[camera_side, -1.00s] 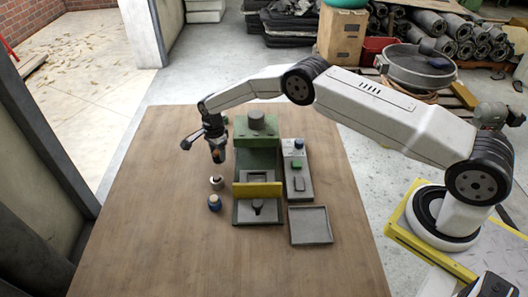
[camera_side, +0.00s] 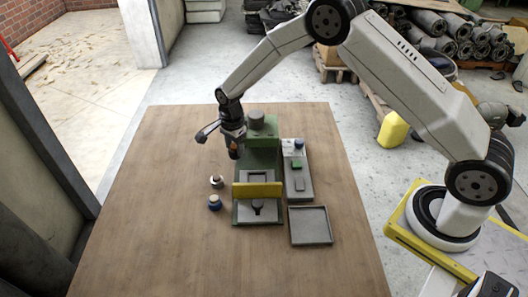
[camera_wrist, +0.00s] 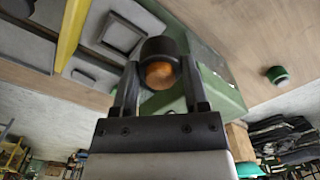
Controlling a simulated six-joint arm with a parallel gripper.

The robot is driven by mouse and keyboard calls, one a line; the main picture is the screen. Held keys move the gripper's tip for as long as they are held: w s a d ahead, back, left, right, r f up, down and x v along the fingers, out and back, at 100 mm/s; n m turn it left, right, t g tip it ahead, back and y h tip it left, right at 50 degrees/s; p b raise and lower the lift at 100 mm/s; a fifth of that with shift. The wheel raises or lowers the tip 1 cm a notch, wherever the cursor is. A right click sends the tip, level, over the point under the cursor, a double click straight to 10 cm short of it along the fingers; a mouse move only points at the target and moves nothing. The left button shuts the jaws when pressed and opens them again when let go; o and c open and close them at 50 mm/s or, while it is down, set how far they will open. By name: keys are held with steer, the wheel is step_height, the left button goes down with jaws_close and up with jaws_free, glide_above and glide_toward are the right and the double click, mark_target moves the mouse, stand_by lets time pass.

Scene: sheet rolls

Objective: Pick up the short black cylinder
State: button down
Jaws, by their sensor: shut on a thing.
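The short black cylinder (camera_wrist: 158,48) is held between the two fingertips of my gripper (camera_wrist: 158,75) in the wrist view. Its end facing the camera shows a round copper-brown face. My gripper is shut on it. In the side view my gripper (camera_side: 236,150) points down just left of the upper part of the green machine (camera_side: 262,142), held up above the table. The cylinder is small and hard to make out there.
The machine has a yellow bar (camera_side: 257,190) across its front. A grey control box (camera_side: 297,172) and an empty grey tray (camera_side: 310,226) stand right of it. The wooden table's left side is clear.

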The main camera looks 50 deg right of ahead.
steer(key=s+r, duration=0.2)
steer(key=s, duration=0.3)
steer(key=shift+s+d+r, duration=0.2)
steer(key=shift+s+r, duration=0.1)
steer(key=shift+s, duration=0.1)
stand_by(0.5)
